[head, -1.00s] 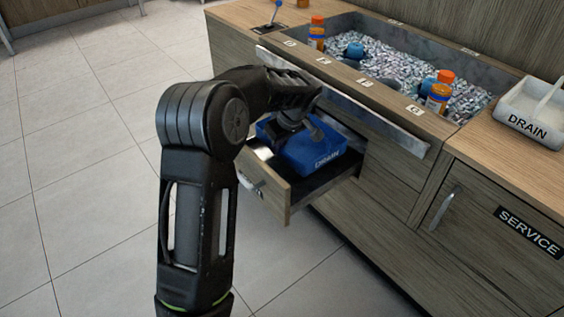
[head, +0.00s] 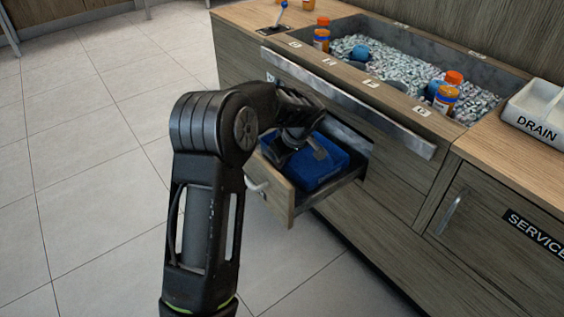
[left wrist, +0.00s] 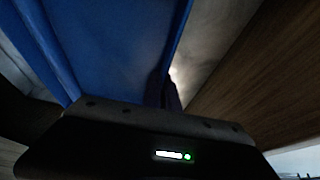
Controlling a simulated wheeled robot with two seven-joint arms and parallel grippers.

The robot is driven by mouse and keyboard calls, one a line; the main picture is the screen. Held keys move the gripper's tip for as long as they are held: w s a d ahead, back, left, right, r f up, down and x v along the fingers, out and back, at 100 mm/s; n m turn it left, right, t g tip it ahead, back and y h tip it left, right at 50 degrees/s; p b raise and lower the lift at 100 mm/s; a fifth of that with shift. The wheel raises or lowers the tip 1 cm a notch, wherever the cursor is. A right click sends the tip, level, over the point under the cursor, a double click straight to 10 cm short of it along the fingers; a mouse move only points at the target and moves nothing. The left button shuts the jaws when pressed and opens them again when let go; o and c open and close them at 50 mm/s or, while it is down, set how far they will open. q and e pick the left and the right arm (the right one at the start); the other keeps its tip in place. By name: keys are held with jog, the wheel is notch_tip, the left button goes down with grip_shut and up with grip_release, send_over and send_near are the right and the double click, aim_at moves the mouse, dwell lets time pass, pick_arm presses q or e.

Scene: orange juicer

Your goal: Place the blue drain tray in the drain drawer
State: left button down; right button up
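The blue drain tray (head: 322,172) sits inside the pulled-out drawer (head: 276,196) below the counter, low between its sides. My left gripper (head: 312,150) reaches down over the tray from the left. In the left wrist view the tray (left wrist: 110,45) fills the upper left, and the dark fingers (left wrist: 166,90) are close together at its right edge. They look shut on the tray's wall, though the contact is dark. The tray's underside and its front label are hidden. My right gripper is out of view.
A metal bin of shredded bits (head: 385,65) with orange-capped bottles is set in the counter. A white tray marked DRAIN (head: 535,112) stands at the right. A long metal rail (head: 350,103) runs above the drawer. The tiled floor at left is clear.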

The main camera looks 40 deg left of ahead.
pick_arm(q)
jog(key=shift+f, duration=0.1)
jog(key=c, duration=2.1)
grip_release()
jog(key=shift+f, duration=0.1)
jog(key=o, duration=0.5)
jog(key=shift+c, duration=0.2)
jog(key=shift+d+r, duration=0.1)
jog(key=shift+r, duration=0.4)
jog(key=p+v, duration=0.3)
jog(key=v, duration=0.8)
jog(key=shift+r, duration=0.2)
